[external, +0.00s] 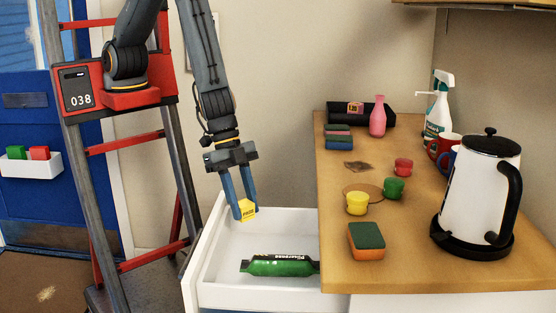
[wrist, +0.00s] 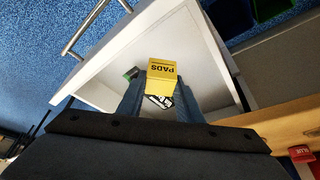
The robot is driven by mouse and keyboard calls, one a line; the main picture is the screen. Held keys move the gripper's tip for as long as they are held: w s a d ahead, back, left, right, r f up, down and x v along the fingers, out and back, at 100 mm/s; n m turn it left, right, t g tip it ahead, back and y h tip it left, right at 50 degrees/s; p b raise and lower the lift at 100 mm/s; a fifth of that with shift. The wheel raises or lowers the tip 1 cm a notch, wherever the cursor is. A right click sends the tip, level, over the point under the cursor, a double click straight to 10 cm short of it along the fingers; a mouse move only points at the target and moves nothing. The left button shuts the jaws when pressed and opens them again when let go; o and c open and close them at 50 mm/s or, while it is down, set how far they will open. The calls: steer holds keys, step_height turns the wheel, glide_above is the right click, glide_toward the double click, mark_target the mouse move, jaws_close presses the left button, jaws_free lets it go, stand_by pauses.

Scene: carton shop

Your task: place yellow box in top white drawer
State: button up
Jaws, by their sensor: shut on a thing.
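A small yellow box (external: 246,209) is held between the blue fingers of my gripper (external: 241,212). In the wrist view the yellow box (wrist: 162,68) shows the word PADS, upside down, between the fingertips. My gripper is shut on it and points down over the open white drawer (external: 215,285). The drawer also shows in the wrist view (wrist: 98,92), with its bar handle. I cannot tell the exact height of the box above the drawer floor.
A wooden counter (external: 420,274) stands right of the drawer. It carries a sponge (external: 366,240), several small coloured cups, a white kettle (external: 478,195), a spray bottle (external: 438,105) and a pink bottle (external: 377,117). A blue door with a white bin (external: 30,164) is at left.

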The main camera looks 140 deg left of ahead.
step_height(320, 180, down, 4)
steer(key=shift+f+b, duration=0.25)
steer(key=shift+b, duration=0.85)
steer(key=shift+f, duration=2.2)
steer(key=shift+f, duration=0.1)
steer(key=o, duration=0.6)
steer(key=shift+f, duration=0.1)
steer(key=shift+o, duration=0.7)
